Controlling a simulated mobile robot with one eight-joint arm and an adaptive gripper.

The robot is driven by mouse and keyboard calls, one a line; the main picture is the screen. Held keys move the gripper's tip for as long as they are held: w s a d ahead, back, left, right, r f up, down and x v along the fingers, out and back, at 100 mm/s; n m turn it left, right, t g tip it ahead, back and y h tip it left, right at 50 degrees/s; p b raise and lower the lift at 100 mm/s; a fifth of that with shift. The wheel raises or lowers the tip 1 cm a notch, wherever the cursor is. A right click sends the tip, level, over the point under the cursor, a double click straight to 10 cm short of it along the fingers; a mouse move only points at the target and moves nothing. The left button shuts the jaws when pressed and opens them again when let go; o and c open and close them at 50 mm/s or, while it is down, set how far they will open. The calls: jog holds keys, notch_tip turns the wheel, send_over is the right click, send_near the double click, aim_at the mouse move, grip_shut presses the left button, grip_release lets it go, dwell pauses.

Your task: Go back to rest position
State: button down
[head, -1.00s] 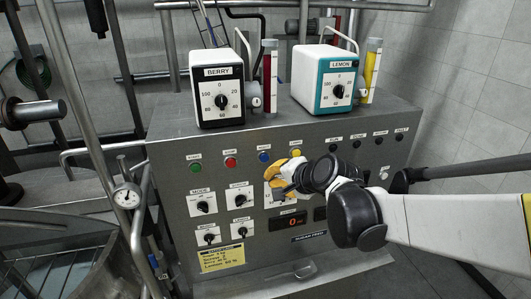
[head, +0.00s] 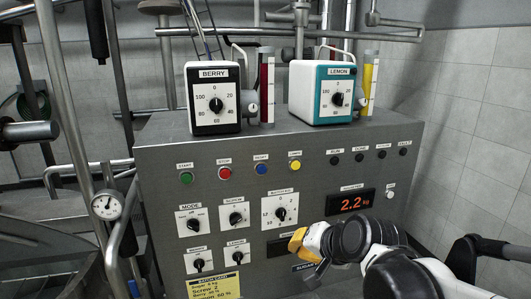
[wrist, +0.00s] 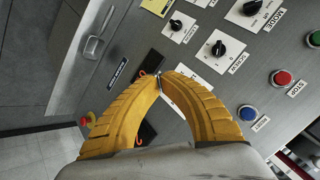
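My gripper (head: 298,240) is in front of the lower right part of the grey control panel (head: 160,160) in the head view. In the wrist view its two yellow fingers (wrist: 158,82) curve together and their tips meet, with nothing visible between them. In the head view the fingers stand apart from the row of coloured buttons and overlap the area beside a dark display (head: 280,247). The arm reaches in from the lower right. Whether the fingertips touch the panel is hard to tell, but they look clear of it.
A BERRY box (head: 213,117) and a LEMON box (head: 319,109) with dials stand on the panel's top. A lit display (head: 351,201) reads 2.2 kg. Pipes and a gauge (head: 107,205) stand at left. A dark-knobbed lever (head: 465,252) is at right, near the arm.

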jog(key=s+d+f+n+h+b, duration=0.1)
jog(key=s+d+f+b, duration=0.2)
jog(key=s+f+b, duration=0.2)
jog(key=s+d+f+n+g+h+b, duration=0.1)
jog(key=s+d+f+b, duration=0.3)
jog(key=f, duration=0.8)
jog(key=s+d+f+n+h+b, duration=0.2)
jog(key=s+d+f+n+b, duration=0.1)
jog(key=s+f+b, duration=0.4)
jog(key=d+f+b, duration=0.1)
jog(key=b, duration=0.2)
jog(key=shift+s+f+g, duration=0.15)
jog(key=shift+s+g, duration=0.05)
jog(key=shift+g, duration=0.2)
